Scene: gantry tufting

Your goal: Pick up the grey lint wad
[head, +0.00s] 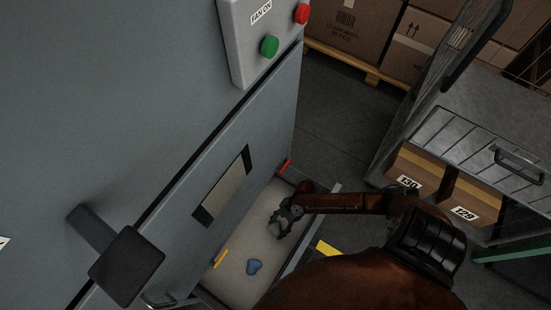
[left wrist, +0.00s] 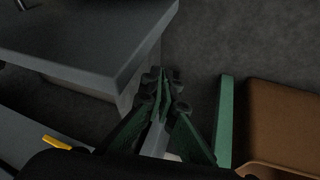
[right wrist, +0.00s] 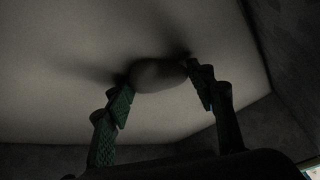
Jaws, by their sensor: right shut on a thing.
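My right gripper (head: 284,222) reaches down into a pale, shallow tray (head: 234,287) at the foot of the grey machine. In the right wrist view its two fingers (right wrist: 160,82) are shut on a rounded grey lint wad (right wrist: 158,73), one finger at each side. The wad is close to the pale tray floor; I cannot tell whether it touches it. In the head view the wad is hidden by the gripper. My left gripper (left wrist: 163,82) shows only in the left wrist view, its fingers together with nothing seen between them.
A blue wad (head: 254,267) lies on the tray floor. The grey machine (head: 150,90) rises at the left with a slot, a green button (head: 269,46) and a red button (head: 301,13). Numbered cardboard boxes (head: 463,200) stand at the right. A grey slab (left wrist: 90,45) is near my left gripper.

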